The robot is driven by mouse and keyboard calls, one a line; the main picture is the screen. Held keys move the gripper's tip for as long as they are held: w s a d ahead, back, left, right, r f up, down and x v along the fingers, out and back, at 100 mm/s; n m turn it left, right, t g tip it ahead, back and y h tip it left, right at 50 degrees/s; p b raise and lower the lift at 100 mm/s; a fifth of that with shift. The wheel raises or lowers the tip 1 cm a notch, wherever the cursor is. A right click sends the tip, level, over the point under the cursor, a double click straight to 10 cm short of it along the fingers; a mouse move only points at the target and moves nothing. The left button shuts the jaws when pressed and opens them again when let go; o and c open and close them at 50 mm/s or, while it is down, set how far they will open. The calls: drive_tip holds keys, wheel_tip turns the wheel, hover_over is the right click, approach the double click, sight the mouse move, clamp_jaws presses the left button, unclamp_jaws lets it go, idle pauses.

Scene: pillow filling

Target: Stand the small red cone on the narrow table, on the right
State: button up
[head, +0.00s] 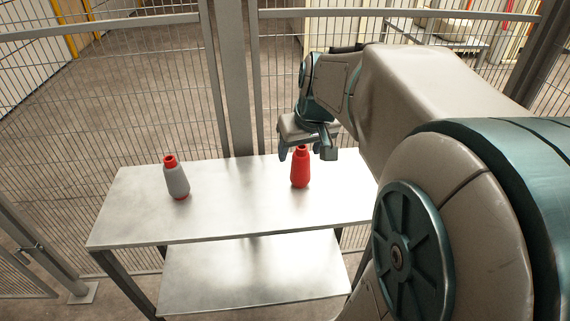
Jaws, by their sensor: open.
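The small red cone (300,171) stands upright on the narrow metal table (235,205), right of the middle of the part that shows. My gripper (308,152) is open at the top of the cone, with one finger to each side of its neck. I cannot tell whether the fingers touch it. My arm comes in from the right and hides the table's right end.
A grey cone with a red top and base (177,180) stands upright on the left of the table. A lower shelf (250,270) under the tabletop is empty. A wire mesh fence (110,110) runs close behind the table. The tabletop between the cones is clear.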

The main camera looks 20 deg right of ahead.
drive_tip(key=s+a+f+g, duration=0.1)
drive_tip(key=s+a+f, duration=0.5)
drive_tip(key=s+a, duration=0.4)
drive_tip(key=shift+s+a+f+n+g, duration=0.3)
drive_tip(key=shift+s+f+g, duration=0.1)
drive_tip(key=shift+s, duration=0.85)
